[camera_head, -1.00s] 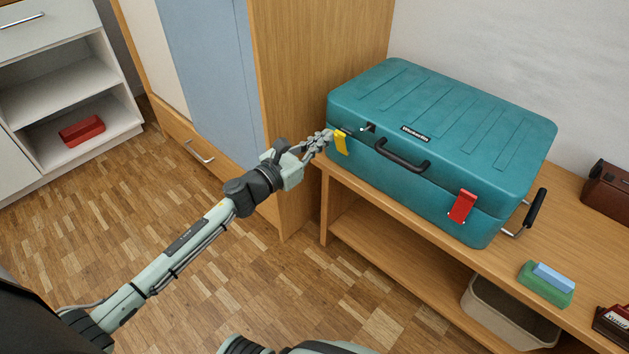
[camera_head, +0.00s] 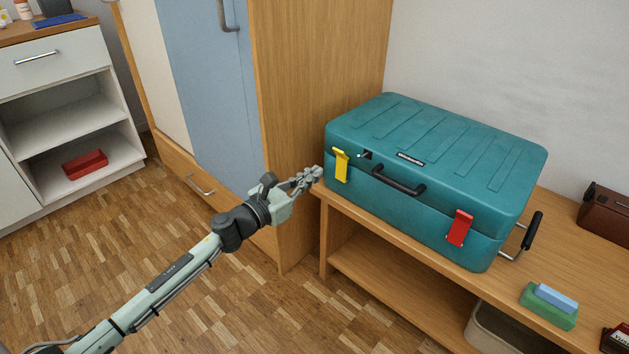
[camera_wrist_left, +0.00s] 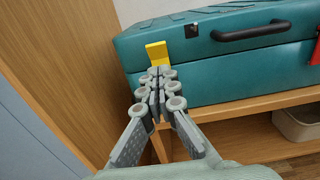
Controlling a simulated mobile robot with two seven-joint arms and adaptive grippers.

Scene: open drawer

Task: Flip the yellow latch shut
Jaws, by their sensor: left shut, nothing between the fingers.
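The yellow latch (camera_head: 340,165) is on the front left of the teal case (camera_head: 440,155), which lies closed on a wooden bench. The latch spans the seam between lid and body; I cannot tell if it lies fully flat. It also shows in the left wrist view (camera_wrist_left: 157,53), just past my fingertips, its lower end partly covered by them. My left gripper (camera_head: 316,172) is shut and empty, just left of the latch and seemingly apart from it. Its fingers are together in the left wrist view (camera_wrist_left: 158,88). My right gripper is not in view.
A red latch (camera_head: 460,228) and black carry handle (camera_head: 398,181) are on the case front. The wooden cabinet side (camera_head: 320,70) stands close left of the case. A green and blue sponge stack (camera_head: 549,305) lies on the bench at right. The floor in front is clear.

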